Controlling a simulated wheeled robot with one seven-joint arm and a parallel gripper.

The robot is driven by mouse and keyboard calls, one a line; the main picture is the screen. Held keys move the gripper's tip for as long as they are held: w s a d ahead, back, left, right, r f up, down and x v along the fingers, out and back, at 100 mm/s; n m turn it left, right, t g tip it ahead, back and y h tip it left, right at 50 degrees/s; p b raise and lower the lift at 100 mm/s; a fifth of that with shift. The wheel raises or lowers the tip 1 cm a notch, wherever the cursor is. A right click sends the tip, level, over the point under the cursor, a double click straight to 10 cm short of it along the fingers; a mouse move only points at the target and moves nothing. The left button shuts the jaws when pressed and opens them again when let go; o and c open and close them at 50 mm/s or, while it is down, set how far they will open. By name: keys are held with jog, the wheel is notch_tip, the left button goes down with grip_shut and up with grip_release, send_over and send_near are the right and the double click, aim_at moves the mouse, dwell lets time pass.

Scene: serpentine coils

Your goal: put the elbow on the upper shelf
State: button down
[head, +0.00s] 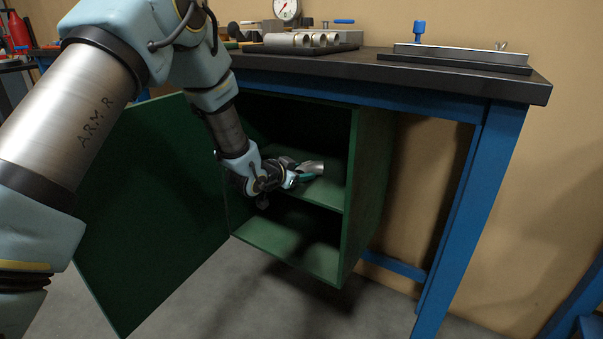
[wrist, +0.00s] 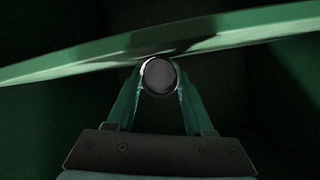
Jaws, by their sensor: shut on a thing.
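The elbow is a grey metal pipe piece (head: 313,167) at the front of my gripper (head: 300,177) in the head view. In the wrist view its round end (wrist: 158,76) sits between the two green fingers of my gripper (wrist: 158,85), which are shut on it. The upper shelf (head: 326,190) is the green middle board of the open cabinet. My gripper reaches in over this shelf with the elbow. Whether the elbow touches the board cannot be told. The shelf's edge (wrist: 60,68) crosses the wrist view just behind the elbow.
The green cabinet door (head: 150,220) stands open at the left. The cabinet side wall (head: 370,180) is close on the right. The lower compartment floor (head: 290,245) looks empty. The workbench top (head: 400,72) overhangs the cabinet and holds pipes (head: 300,40) and tools.

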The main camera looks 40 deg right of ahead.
jog(key=c, duration=0.7)
grip_release()
jog(key=shift+f, duration=0.15)
jog(key=shift+c, duration=0.2)
jog(key=o, duration=0.5)
jog(key=shift+c, duration=0.2)
jog(key=shift+r, duration=0.25)
jog(key=v, duration=1.2)
jog(key=shift+p, duration=0.35)
